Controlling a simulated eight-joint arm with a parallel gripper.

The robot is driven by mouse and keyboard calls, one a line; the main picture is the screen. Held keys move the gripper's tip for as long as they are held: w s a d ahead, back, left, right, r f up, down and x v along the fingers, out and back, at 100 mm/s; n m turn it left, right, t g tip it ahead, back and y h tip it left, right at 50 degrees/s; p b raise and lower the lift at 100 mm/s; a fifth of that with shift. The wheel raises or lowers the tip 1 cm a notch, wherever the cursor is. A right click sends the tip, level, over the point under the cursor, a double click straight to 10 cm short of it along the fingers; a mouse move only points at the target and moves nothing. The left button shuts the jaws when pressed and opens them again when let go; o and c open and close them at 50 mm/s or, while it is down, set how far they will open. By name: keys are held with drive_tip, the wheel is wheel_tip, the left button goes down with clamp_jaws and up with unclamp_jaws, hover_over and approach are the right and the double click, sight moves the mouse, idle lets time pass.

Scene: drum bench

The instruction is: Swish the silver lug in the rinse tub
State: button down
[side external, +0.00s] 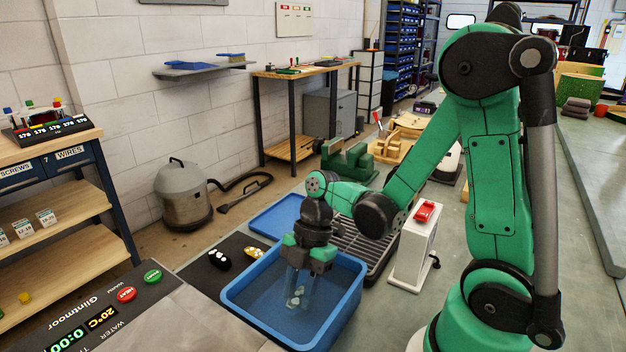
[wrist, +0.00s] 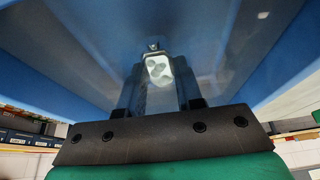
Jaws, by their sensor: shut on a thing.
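The blue rinse tub (side external: 232,303) holds water and stands at the lower middle of the side view. My gripper (side external: 299,290) points down into it, with its fingers inside the tub walls. The silver lug (side external: 297,299) is between the fingertips, low in the tub, and looks to be under the water. In the wrist view the silver lug (wrist: 158,68) shows pale with dark patches, gripped between the fingers of my gripper (wrist: 158,82). The blue tub walls (wrist: 60,60) surround it there. The lug's lower end and any contact with the tub floor cannot be made out.
A black mat with a white-spotted black part (side external: 221,259) and a yellow-and-white part (side external: 253,252) lies left of the tub. A blue tray (side external: 281,218) and dark rack (side external: 355,243) lie behind. A white stand with a red top (side external: 414,250) is right. A control panel (side external: 110,310) is front left.

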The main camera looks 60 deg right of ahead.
drive_tip(key=shift+r, duration=0.35)
drive_tip(key=shift+f, duration=1.1)
drive_tip(key=shift+r, duration=1.1)
drive_tip(key=shift+f, duration=0.1)
drive_tip(key=shift+f, duration=1)
